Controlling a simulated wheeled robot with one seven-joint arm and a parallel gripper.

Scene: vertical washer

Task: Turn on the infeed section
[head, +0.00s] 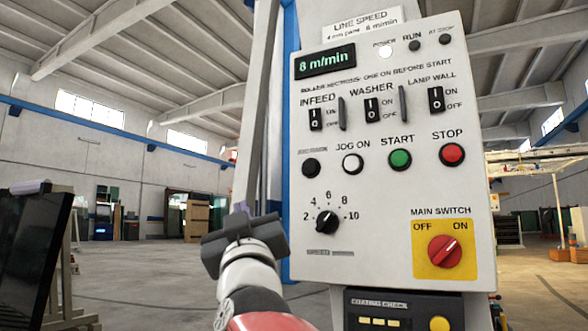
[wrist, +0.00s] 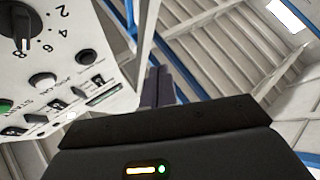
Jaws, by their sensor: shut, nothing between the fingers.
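The grey-white control panel (head: 380,190) faces me in the head view. Its infeed switch (head: 316,118) is a small black rocker at the upper left, with ON and OFF printed beside it. I cannot tell its position clearly. It also shows near the panel's edge in the wrist view (wrist: 98,82). My gripper (head: 239,209) is shut and empty, left of the panel and lower than the switch, apart from it. Its closed fingers show in the wrist view (wrist: 158,86), pointing past the panel's edge.
A grey upright bar (head: 342,113) stands between the infeed and washer (head: 373,108) switches. The lamp wall switch (head: 436,99) is further right. The red main switch (head: 445,251) points toward ON. The display (head: 325,61) reads 8 m/min. Open floor lies left of the panel.

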